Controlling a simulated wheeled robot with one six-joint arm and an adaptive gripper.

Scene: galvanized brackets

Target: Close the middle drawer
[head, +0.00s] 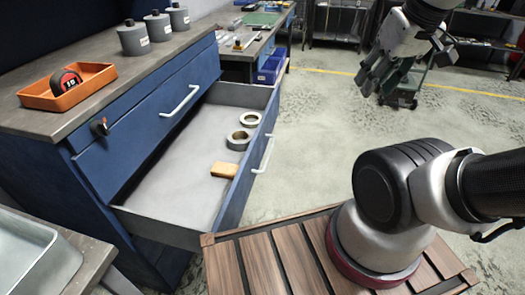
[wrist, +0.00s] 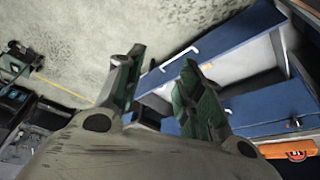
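The blue drawer (head: 232,185) below the closed top drawer is pulled far out of the workbench cabinet. Its pale handle (head: 264,155) is on the front face. Inside lie two tape rolls (head: 238,140) and a tan block (head: 224,169). In the wrist view the open drawer's front (wrist: 225,37) and handle (wrist: 180,58) show beyond the fingers. My gripper (head: 374,84) is up at the right in the head view, away from the drawer and touching nothing. In the wrist view my gripper (wrist: 162,62) has its fingers apart with nothing between them.
The closed top drawer (head: 145,117) has its own handle. On the worktop stand an orange tray (head: 55,100) with a tape measure (head: 66,81) and several grey bottles (head: 158,26). A metal tray (head: 35,255) is at lower left. Open floor (head: 315,130) lies right of the drawer.

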